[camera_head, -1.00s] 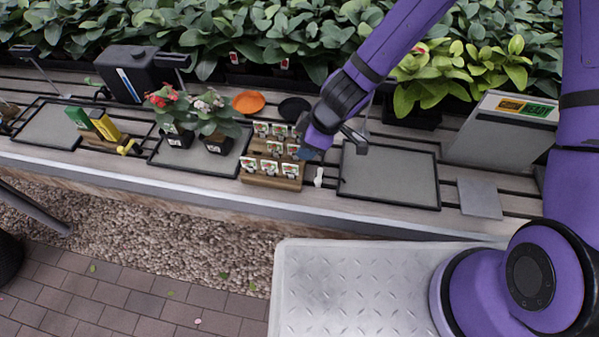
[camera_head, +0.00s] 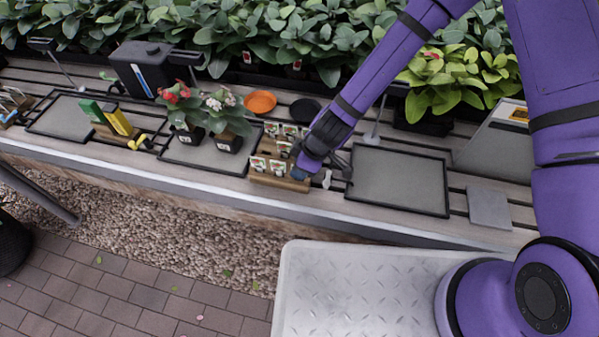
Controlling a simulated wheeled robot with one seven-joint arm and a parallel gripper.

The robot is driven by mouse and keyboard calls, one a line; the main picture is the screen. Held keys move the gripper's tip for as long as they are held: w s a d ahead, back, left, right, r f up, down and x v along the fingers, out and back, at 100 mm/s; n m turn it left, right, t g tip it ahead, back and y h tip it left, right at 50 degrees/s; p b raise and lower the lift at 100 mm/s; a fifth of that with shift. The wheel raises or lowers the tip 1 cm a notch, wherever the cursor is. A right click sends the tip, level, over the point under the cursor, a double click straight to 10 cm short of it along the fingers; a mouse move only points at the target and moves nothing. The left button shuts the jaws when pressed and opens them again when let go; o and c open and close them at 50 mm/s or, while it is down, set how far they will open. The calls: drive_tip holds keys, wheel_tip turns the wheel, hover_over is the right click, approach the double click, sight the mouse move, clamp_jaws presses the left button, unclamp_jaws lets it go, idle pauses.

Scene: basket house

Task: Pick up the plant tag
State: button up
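Several plant tags (camera_head: 258,163) with small pictures on white stand in rows in a stepped wooden holder (camera_head: 268,180) on the bench. A small white piece (camera_head: 327,179) stands at the holder's right side; I cannot tell what it is. My gripper (camera_head: 312,172) reaches down over the right part of the holder and hides some tags there. Its fingers are low, close to the front right tags. I cannot tell whether it touches one or whether it is open or shut.
An empty black-rimmed tray (camera_head: 398,178) lies right of the holder. Two potted flowers (camera_head: 228,142) stand on another tray to the left. An orange saucer (camera_head: 260,101) and a black saucer (camera_head: 305,109) lie behind. A grey box (camera_head: 505,148) stands at the right.

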drive_tip(key=shift+a+f, duration=0.1)
drive_tip(key=shift+f, duration=0.25)
drive_tip(key=shift+c, duration=0.2)
clamp_jaws()
drive_tip(key=shift+r, duration=0.1)
drive_tip(key=shift+r, duration=4.95)
